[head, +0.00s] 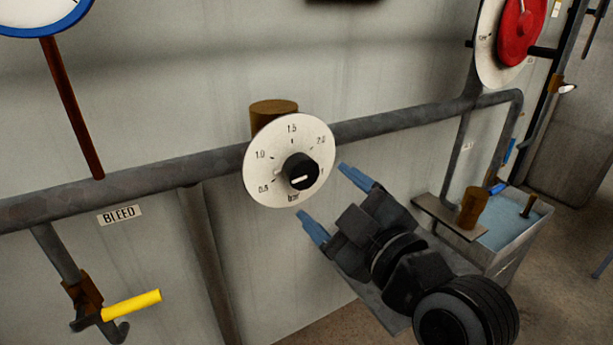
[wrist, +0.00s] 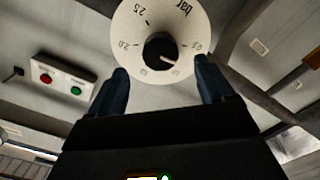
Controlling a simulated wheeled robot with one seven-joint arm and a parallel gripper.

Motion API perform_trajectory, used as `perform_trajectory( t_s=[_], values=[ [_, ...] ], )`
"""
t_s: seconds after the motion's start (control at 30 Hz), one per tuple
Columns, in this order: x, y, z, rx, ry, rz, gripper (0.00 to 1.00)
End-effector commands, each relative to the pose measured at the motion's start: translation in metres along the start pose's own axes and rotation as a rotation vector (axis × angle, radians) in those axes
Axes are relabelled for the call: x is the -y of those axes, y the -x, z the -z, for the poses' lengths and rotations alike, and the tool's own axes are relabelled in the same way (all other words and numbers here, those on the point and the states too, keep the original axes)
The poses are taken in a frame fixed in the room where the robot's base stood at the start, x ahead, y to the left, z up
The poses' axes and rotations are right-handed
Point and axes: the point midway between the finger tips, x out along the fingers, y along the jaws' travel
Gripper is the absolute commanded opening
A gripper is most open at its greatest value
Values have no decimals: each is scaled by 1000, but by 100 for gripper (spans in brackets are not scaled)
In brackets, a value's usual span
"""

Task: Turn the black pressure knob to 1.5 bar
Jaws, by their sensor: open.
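The black pressure knob (head: 303,168) sits at the middle of a round white dial (head: 274,140) marked from 0.5 to 2.5 bar, with 1.5 at the top. Its white pointer line appears to point to the low side, around 0.5 to 1.0; the exact reading is unclear. My gripper (head: 322,190) is open, in front of and just below right of the dial, its blue fingers aimed at the knob. In the wrist view, the knob (wrist: 158,46) shows between and beyond the fingertips (wrist: 160,67), with nothing held.
A grey pipe (head: 400,121) runs along the wall behind the dial. A yellow-handled bleed valve (head: 131,305) is at lower left. A red wheel (head: 519,30) is at upper right, above a water tank (head: 510,240). A button box (wrist: 62,80) shows in the wrist view.

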Motion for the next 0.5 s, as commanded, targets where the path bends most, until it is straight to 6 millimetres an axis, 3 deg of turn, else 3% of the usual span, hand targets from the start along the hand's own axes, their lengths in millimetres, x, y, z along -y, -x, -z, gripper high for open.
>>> perform_trajectory(
  t_s=[0.5],
  values=[
    [-1,-68,1,0,2,1,82]
  ],
)
